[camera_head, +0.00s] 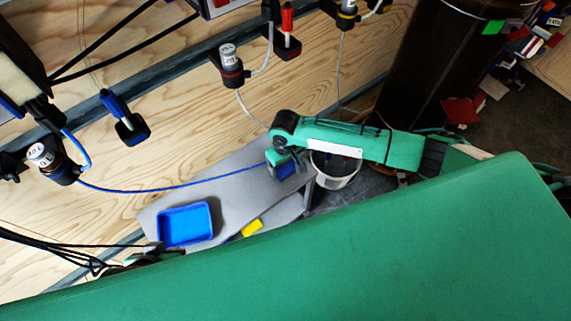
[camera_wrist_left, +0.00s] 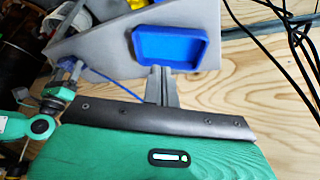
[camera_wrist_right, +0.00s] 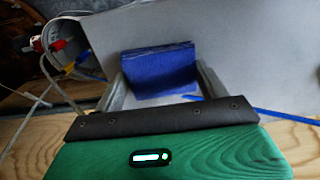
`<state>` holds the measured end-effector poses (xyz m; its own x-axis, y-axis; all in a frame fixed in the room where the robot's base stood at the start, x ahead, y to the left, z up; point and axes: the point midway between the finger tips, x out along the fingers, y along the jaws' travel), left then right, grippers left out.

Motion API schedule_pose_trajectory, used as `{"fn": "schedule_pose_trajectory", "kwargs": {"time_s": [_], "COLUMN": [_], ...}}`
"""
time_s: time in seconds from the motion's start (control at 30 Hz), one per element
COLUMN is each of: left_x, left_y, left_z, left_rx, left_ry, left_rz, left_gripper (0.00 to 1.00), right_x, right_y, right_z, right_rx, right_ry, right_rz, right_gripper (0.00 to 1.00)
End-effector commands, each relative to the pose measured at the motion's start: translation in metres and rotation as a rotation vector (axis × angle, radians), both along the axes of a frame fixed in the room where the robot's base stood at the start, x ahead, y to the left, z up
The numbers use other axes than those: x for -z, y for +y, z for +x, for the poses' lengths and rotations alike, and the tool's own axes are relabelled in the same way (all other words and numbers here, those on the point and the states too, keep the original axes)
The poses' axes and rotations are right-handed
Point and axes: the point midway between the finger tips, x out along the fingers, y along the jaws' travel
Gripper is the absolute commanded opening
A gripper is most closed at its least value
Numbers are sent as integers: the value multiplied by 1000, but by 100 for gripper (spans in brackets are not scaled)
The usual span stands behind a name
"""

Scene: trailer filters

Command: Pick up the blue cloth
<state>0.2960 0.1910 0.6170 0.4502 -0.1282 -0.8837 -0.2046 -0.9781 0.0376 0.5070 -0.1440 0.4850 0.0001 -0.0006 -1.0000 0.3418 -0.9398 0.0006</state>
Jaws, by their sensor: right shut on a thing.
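The blue cloth (camera_head: 287,171) is a dark blue folded block at the right part of the grey table (camera_head: 236,190). My right gripper (camera_head: 281,163) is over it. In the right wrist view the cloth (camera_wrist_right: 160,72) sits between the two grey fingers (camera_wrist_right: 162,88), which are shut on it. I cannot tell whether the cloth touches the table. In the left wrist view my left gripper (camera_wrist_left: 162,84) has its fingers together and empty, near the side of a blue tray (camera_wrist_left: 170,48). In the head view that gripper is mostly hidden at the lower left.
The blue tray (camera_head: 186,226) looks empty, on the table's left. A yellow thing (camera_head: 252,228) lies near the table's front edge. A white bucket (camera_head: 334,172) stands right of the table. A blue cable (camera_head: 165,190) crosses over the table. Hoses and fittings hang on the wooden wall.

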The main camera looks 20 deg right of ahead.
Motion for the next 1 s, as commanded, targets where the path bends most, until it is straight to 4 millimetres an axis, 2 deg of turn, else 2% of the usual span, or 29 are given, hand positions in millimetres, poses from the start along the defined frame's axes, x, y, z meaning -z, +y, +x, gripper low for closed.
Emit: {"fn": "schedule_pose_trajectory", "kwargs": {"time_s": [0.17,0.37,0.47,0.7,0.9,1.0], "left_x": [-1,-9,-5,29,48,54], "left_y": [2,16,19,17,15,15], "left_z": [-2,-13,-14,-7,-4,-4], "left_rx": [-1,-28,-33,-30,-30,-29], "left_ry": [15,92,127,168,187,193], "left_rz": [6,40,52,58,61,61], "left_gripper": [0,0,0,0,0,0], "right_x": [-8,-34,-61,-133,-176,-189], "right_y": [0,0,0,1,0,0], "right_z": [0,0,1,1,1,1], "right_rx": [0,0,0,-1,0,0], "right_ry": [-1,-1,-2,-4,-2,-2], "right_rz": [0,3,3,4,2,1], "right_gripper": [53,53,53,53,53,53]}}
